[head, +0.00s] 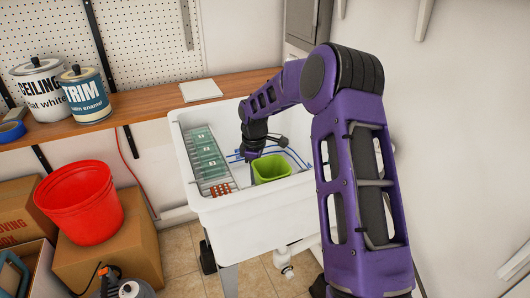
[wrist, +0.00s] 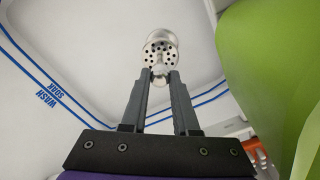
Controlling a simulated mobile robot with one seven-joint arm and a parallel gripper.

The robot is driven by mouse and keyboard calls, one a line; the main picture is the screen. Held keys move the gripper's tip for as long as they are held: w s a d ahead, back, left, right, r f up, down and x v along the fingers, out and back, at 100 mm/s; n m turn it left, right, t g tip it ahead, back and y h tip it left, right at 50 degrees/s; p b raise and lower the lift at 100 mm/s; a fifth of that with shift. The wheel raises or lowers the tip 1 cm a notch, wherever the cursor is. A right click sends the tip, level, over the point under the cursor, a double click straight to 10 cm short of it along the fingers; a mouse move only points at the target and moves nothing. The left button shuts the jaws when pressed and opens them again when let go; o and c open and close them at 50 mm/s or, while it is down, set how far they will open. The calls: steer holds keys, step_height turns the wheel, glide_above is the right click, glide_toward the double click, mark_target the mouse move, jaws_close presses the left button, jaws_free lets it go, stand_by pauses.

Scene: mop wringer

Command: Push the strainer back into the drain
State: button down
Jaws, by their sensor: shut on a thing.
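My gripper (wrist: 160,78) is shut on the strainer (wrist: 159,50), a round metal disc with dark holes, gripping its small knob between the fingertips. The drain (wrist: 163,32) is a pale metal ring in the sink floor, partly hidden behind the strainer. The strainer overlaps the drain in the wrist view; whether it touches it or sits a little above, I cannot tell. In the head view my gripper (head: 250,157) reaches down into the white sink (head: 240,215), and the strainer and drain are hidden there.
A green container (head: 272,168) stands in the sink close beside my gripper; it also fills the right of the wrist view (wrist: 265,65). A tray with grey-green panels (head: 206,155) lies along the sink's left side. A red bucket (head: 80,203) stands on a box to the left.

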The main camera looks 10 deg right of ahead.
steer(key=shift+s+a+f+n, duration=0.15)
steer(key=shift+f+n, duration=0.1)
steer(key=shift+f, duration=0.45)
steer(key=shift+a+f+n, duration=0.15)
steer(key=shift+f+n, duration=0.1)
steer(key=shift+f, duration=0.45)
steer(key=shift+f+b, duration=1.3)
steer(key=shift+f, duration=1)
steer(key=shift+f+b, duration=0.65)
steer(key=shift+f, duration=0.5)
steer(key=c, duration=0.6)
jaws_free()
step_height(320, 180, up, 18)
steer(key=p, duration=0.2)
steer(key=shift+f+p, duration=0.15)
steer(key=shift+p, duration=0.2)
